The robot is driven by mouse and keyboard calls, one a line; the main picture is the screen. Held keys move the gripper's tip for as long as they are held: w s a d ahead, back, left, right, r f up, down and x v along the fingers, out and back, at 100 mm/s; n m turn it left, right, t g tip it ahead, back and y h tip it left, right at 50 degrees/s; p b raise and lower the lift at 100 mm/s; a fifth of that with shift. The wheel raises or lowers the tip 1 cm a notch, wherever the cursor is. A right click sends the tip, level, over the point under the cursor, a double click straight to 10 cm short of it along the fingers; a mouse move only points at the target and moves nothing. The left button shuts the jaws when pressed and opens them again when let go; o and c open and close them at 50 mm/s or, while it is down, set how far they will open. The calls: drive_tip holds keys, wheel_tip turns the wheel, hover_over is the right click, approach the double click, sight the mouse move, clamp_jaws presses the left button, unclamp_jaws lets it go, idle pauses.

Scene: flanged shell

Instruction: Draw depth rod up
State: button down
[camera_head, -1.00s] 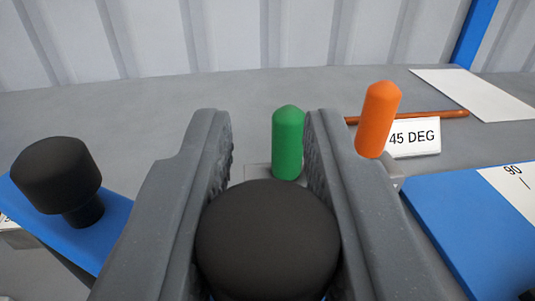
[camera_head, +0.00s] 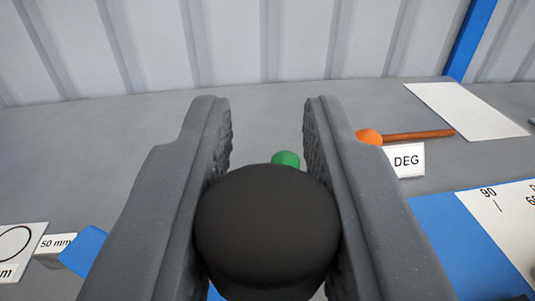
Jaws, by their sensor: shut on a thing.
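My gripper (camera_head: 268,125) is shut on a black round knob (camera_head: 266,230), seen from above between the two grey fingers. The knob's stem or rod below is hidden by the knob and fingers. I cannot tell from this view how far the rod stands out. The fingertips reach past the knob, and the gap in front of it is empty.
A green peg top (camera_head: 286,159) shows just beyond the knob. A blue plate with a white scale (camera_head: 500,215) lies right. A "50 mm" block (camera_head: 54,246) is left.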

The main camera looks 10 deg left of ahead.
drive_tip(key=shift+r, duration=0.25)
drive_tip(key=c, duration=1.2)
unclamp_jaws()
drive_tip(key=shift+a+r, duration=0.1)
drive_tip(key=shift+c, duration=0.2)
drive_tip(key=shift+s, duration=0.1)
drive_tip(key=s+d, duration=0.2)
drive_tip(key=s, duration=1.1)
drive_tip(key=shift+s+p, duration=0.25)
drive_tip(key=shift+p, duration=0.15)
drive_tip(key=shift+f, duration=0.2)
